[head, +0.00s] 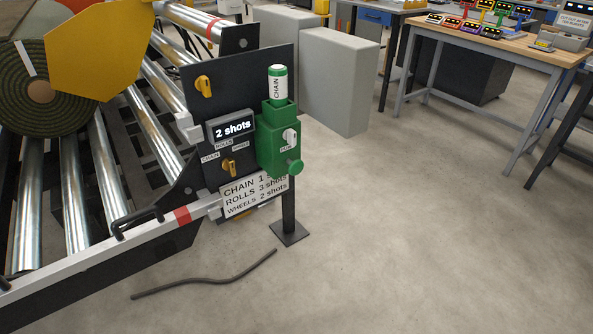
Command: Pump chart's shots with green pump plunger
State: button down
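The green pump (271,145) is mounted on a dark panel (245,75) at the end of the roller frame. Its round green plunger knob (295,167) sticks out at the lower right. A green and white canister labelled CHAIN (277,86) stands upright in the pump's top. A display (232,130) reads "2 shots". The white chart (250,192) lists CHAIN 1, ROLLS 3 shots and WHEELS 2 shots; its right end is partly covered. A yellow selector knob (229,167) sits among small labels, including CHAIN and ROLLS. My gripper is not in view.
Another yellow knob (204,87) is higher on the panel. Metal rollers (110,165) and a turf roll (42,90) fill the left. A dark hose (205,281) lies on the floor. A workbench (500,45) stands at back right. The floor at front right is clear.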

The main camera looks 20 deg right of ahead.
aim_at(295, 167)
jog(key=i+j, duration=0.1)
jog(key=j, duration=0.3)
jog(key=i+j, duration=0.15)
jog(key=j, duration=0.2)
jog(key=i+j, duration=0.1)
jog(key=j, duration=0.3)
jog(key=z, duration=1.65)
